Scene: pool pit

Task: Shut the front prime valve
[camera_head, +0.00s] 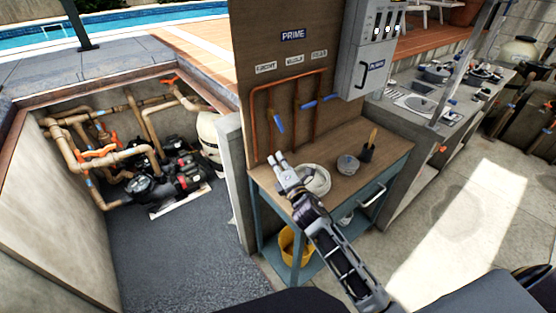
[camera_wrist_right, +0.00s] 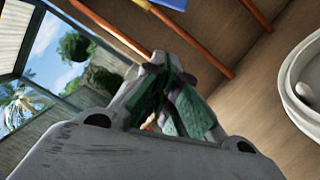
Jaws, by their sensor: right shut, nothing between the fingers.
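The plywood board bears a PRIME sign (camera_head: 293,34) over three small labels; the left one (camera_head: 265,68) seems to read FRONT. Below it, a blue lever (camera_head: 278,122) slants steeply down along a copper pipe. Another blue lever (camera_head: 319,101), farther right, lies nearly level across the pipes. My right gripper (camera_head: 277,158) is shut and empty, below the left lever and apart from it, over the bench's left end. In the right wrist view its fingertips (camera_wrist_right: 165,85) are together, and a blue piece (camera_wrist_right: 172,3) shows at the top edge. My left gripper is out of view.
A white bowl (camera_head: 316,178) stands on the bench just right of my gripper, with a small tub (camera_head: 347,164) and a brush holder (camera_head: 369,150) beyond. A grey electrical box (camera_head: 368,50) juts out at the board's right. The pump pit (camera_head: 190,240) opens to the left.

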